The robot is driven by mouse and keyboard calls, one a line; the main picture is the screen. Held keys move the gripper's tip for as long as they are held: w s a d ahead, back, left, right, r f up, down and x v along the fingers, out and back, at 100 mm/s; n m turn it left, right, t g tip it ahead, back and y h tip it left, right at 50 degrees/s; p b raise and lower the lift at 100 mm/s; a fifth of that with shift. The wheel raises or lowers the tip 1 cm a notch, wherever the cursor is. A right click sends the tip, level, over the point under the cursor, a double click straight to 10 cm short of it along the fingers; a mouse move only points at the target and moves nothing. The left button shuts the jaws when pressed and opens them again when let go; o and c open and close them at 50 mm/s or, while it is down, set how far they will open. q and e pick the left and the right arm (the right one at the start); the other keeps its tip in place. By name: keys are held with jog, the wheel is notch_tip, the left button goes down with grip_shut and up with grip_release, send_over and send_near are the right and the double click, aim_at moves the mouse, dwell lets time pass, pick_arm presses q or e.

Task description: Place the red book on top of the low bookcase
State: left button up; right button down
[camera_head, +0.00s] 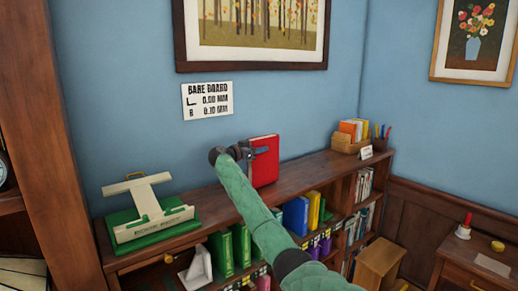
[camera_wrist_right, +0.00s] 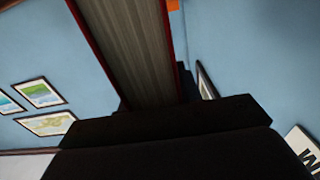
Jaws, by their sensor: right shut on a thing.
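The red book (camera_head: 265,160) is upright at the top of the low bookcase (camera_head: 310,173), near the middle of its length. I cannot tell whether its bottom edge touches the wood. My right gripper (camera_head: 249,151) is shut on the red book from its left side. In the right wrist view the book's pages (camera_wrist_right: 135,50) and red cover edges rise from between the dark fingers (camera_wrist_right: 150,108). My left gripper is not in view.
A green and cream stand (camera_head: 150,215) is on the bookcase top at the left. A wooden organizer (camera_head: 348,142) with cards and pens stands at the right end. Binders and books fill the shelves below. Bare top lies on both sides of the red book.

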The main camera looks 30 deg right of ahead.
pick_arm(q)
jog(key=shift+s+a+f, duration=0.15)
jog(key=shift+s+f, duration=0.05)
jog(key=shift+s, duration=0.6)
pick_arm(e)
jog(key=shift+s+f, duration=0.1)
jog(key=shift+f, duration=0.25)
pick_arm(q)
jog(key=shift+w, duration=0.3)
pick_arm(e)
jog(key=shift+f, duration=0.1)
jog(key=c, duration=1)
grip_release()
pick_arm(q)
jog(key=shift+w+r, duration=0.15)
pick_arm(e)
jog(key=shift+o, duration=0.2)
